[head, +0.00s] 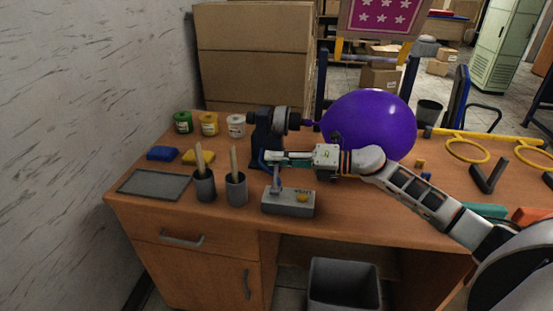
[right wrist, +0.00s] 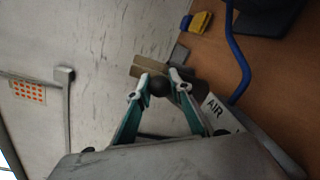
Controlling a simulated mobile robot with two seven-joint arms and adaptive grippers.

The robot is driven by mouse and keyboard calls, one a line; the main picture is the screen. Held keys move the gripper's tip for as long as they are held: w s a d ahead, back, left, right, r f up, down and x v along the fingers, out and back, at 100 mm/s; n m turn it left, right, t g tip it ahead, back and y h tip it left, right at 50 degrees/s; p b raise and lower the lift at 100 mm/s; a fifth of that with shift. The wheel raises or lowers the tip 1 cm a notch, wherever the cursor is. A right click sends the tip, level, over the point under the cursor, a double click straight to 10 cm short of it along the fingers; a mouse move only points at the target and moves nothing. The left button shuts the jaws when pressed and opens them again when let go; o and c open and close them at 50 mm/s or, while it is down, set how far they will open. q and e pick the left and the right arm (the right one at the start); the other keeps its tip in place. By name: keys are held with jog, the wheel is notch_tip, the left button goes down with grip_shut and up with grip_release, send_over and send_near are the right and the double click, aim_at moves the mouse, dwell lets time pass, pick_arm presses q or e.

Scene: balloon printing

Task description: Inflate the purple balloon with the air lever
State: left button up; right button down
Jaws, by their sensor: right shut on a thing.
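The purple balloon (head: 375,125) is large and round. Its neck points left to the nozzle of the dark air machine (head: 266,135) on the desk. My right gripper (head: 270,158) is shut on the lever's dark ball knob, which shows between the fingertips in the right wrist view (right wrist: 158,86). The box's "AIR" label (right wrist: 214,107) shows there too. My right forearm passes in front of the balloon's lower edge. My left gripper is not in view.
Two grey cups (head: 205,187) with wooden handles stand left of the box. A grey tray (head: 153,184), blue and yellow sponges, and several paint jars (head: 209,124) are farther left. Yellow rings (head: 467,150) lie at right. A grey bin (head: 344,285) stands below the desk.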

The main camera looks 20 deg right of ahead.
jog(key=shift+f, duration=0.1)
jog(key=c, duration=1.8)
grip_release()
notch_tip(320, 180, up, 10)
jog(key=shift+r, duration=0.1)
jog(key=shift+c, duration=0.2)
